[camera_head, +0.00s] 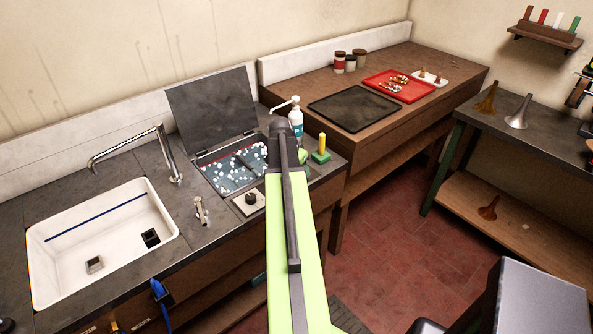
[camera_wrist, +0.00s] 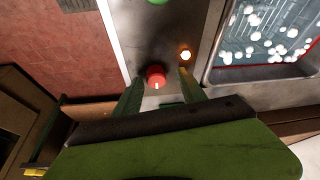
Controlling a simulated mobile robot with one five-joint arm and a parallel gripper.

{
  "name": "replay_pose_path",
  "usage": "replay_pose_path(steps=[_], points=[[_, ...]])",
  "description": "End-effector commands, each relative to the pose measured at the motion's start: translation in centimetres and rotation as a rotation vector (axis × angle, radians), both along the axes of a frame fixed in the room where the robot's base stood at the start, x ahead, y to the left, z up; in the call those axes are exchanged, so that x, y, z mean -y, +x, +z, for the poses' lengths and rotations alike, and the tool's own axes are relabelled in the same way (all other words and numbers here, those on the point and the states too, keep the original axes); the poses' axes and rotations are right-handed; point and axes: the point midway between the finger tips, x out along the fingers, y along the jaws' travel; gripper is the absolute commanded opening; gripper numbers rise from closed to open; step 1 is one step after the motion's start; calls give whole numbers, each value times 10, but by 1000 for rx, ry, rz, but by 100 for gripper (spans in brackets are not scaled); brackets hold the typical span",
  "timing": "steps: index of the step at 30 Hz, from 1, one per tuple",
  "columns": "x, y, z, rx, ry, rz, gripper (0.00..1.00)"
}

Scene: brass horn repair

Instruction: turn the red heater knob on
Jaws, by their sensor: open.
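The red heater knob (camera_wrist: 156,77) shows in the wrist view on a grey metal panel. A short white mark on it points toward the bottom of the picture. My gripper (camera_wrist: 161,80) is open, with one green finger on each side of the knob. I see gaps beside the knob, but cannot tell how far the fingertips are above the panel. In the head view my arm hides the knob and most of my gripper.
A bath with floating white balls (camera_wrist: 262,30) lies right of the panel in the wrist view. In the head view, its lid (camera_head: 212,105) stands raised. A pump bottle (camera_head: 296,117) and a green block with a yellow handle (camera_head: 321,152) stand close to my arm.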

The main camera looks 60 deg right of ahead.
Motion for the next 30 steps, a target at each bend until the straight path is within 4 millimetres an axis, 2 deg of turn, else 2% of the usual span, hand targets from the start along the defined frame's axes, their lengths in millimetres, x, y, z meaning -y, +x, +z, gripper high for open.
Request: replay_pose_path(steps=[5,8,24,27,30], points=[[-5,0,18,-1,0,0,49],[-12,1,35,0,0,1,49],[-58,9,152,1,1,0,49],[-63,11,161,1,1,0,49],[-65,12,163,1,1,-1,49]])
